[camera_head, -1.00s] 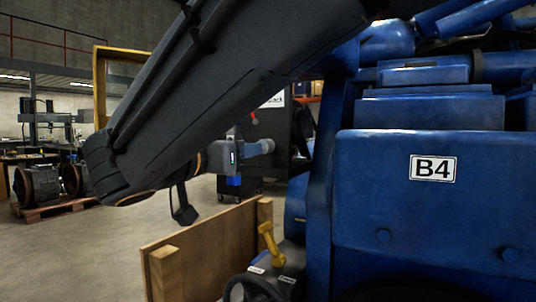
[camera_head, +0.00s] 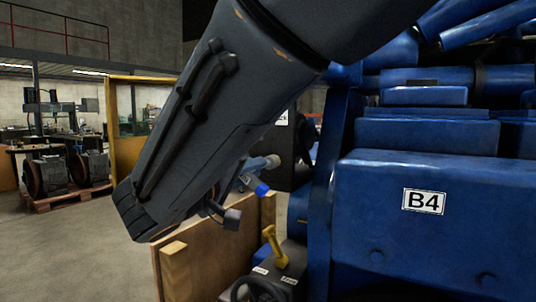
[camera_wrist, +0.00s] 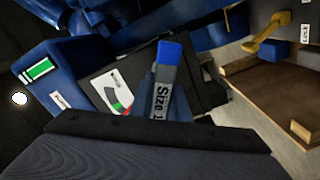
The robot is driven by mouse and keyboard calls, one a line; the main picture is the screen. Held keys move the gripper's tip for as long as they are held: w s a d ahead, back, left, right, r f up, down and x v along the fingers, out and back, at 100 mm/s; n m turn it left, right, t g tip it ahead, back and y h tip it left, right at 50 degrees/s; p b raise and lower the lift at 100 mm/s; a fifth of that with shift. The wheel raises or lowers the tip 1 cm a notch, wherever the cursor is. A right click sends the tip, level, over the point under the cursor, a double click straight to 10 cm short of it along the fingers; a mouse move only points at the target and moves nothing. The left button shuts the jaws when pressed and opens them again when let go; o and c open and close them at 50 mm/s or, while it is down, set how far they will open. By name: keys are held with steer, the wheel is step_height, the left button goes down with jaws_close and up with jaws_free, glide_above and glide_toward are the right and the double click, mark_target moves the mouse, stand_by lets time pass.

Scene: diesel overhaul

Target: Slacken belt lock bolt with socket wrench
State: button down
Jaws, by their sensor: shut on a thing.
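In the wrist view a socket wrench (camera_wrist: 161,92) with a blue end and a "Size 1" label, its last part hidden, points up the picture away from my gripper. My gripper is shut on it; the jaws are mostly hidden there by the grey wrist housing. In the head view my gripper (camera_head: 234,208) is partly behind my forearm, and a blue end shows beside it. A yellow handle-like part (camera_head: 273,243) is below and right of my gripper, apart from it. It also shows at the wrist view's top right (camera_wrist: 268,32), near a "Lock" label (camera_wrist: 306,34). I cannot make out the bolt itself.
The blue engine (camera_head: 430,235) marked B4 fills the right. A wooden panel (camera_head: 225,262) stands below my arm, close to the yellow part. Engine parts on a pallet (camera_head: 70,197) stand at the far left. Open floor lies at lower left.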

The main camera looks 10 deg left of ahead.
steer(key=n+p, duration=0.5)
steer(key=shift+s+r, duration=0.1)
steer(key=shift+r, duration=0.15)
steer(key=n+p, duration=0.5)
steer(key=shift+f+b, duration=0.25)
steer(key=shift+b, duration=0.45)
steer(key=shift+a+r, duration=0.1)
stand_by(1.0)
steer(key=shift+v, duration=1.7)
steer(key=shift+s, duration=0.1)
steer(key=shift+p+v, duration=0.3)
steer(key=shift+v, duration=2.6)
